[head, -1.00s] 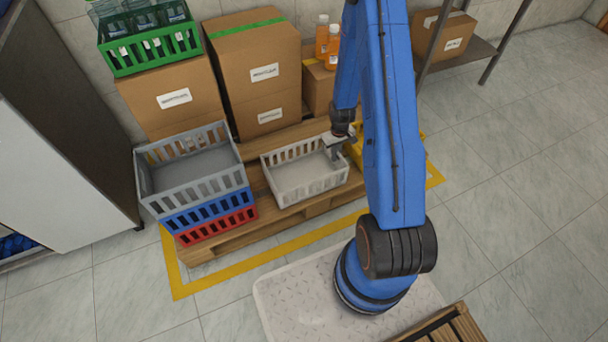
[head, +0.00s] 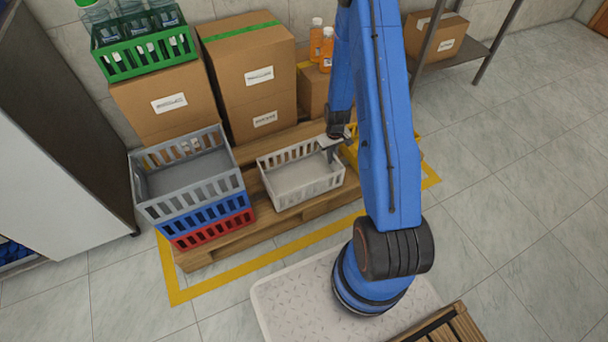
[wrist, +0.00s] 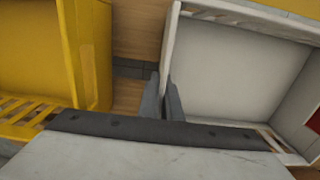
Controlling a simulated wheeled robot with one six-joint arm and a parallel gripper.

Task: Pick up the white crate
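The white crate (head: 311,192) is empty and upright on the wooden pallet, with slotted walls. My gripper (head: 333,152) is at its right wall, pointing down. In the wrist view the crate (wrist: 172,42) fills the right side. The two fingers of my gripper (wrist: 163,97) are close together there, one on each side of the crate's near-side wall, and look shut on it. The wall between the fingertips is mostly hidden by the fingers.
A yellow crate (wrist: 88,75) stands close beside the white one. Stacked grey (head: 190,200), blue (head: 205,217) and red (head: 213,231) crates stand to the left. Cardboard boxes (head: 250,75) stand behind. The pallet's (head: 265,229) front strip and the floor before it are clear.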

